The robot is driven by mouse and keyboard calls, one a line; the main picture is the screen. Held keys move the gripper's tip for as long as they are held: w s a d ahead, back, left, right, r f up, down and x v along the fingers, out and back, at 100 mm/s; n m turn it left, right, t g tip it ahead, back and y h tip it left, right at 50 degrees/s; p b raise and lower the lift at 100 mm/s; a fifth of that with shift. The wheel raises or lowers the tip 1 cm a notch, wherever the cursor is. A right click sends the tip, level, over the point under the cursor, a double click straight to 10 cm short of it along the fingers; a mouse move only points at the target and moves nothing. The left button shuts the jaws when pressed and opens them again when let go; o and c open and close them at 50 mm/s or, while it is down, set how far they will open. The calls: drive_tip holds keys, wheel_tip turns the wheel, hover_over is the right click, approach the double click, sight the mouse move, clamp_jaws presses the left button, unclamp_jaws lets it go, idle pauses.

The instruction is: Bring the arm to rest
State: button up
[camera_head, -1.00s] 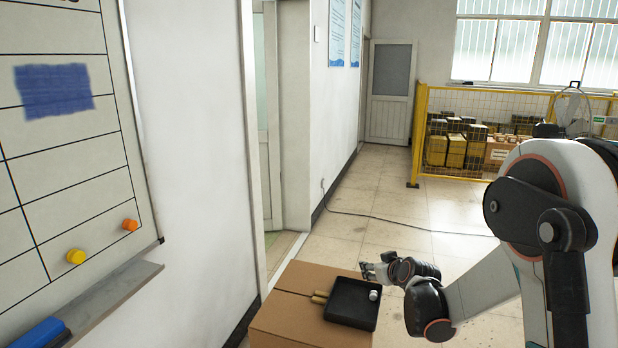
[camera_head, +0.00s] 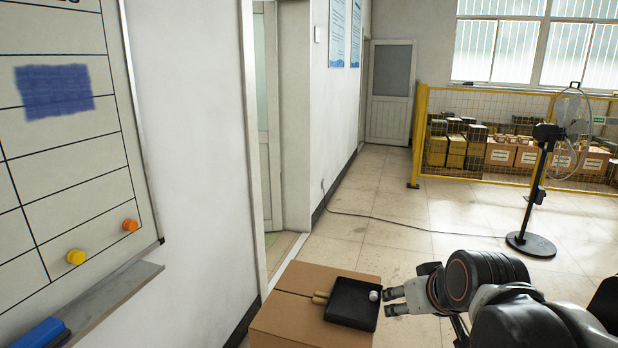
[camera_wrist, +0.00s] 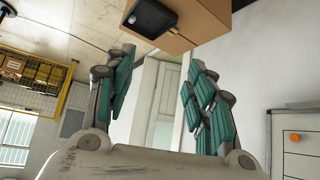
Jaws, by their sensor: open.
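My gripper (camera_head: 390,302) is at the lower middle of the head view, just right of the cardboard box and its black tray. In the wrist view my gripper (camera_wrist: 160,85) shows two green-padded fingers spread wide with nothing between them. My arm reaches in from the lower right of the head view, bent low. The black tray (camera_head: 350,303) sits on the cardboard box (camera_head: 285,325). A small white cylinder (camera_head: 374,295) lies at the tray's right side, close to the fingertips but apart from them as far as I can tell.
Tan cylinders (camera_head: 320,297) lie at the tray's left edge. A whiteboard (camera_head: 70,200) with a ledge stands at the left. A black standing fan (camera_head: 540,190) is at the right, before a yellow mesh fence (camera_head: 470,180). The floor between is clear except for a cable.

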drive_tip(key=s+d+f+m+g, duration=0.1)
drive_tip(key=s+f, duration=0.1)
drive_tip(key=s, duration=1.1)
drive_tip(key=shift+f+h, duration=0.2)
drive_tip(key=shift+h, duration=0.2)
drive_tip(key=shift+d, duration=0.1)
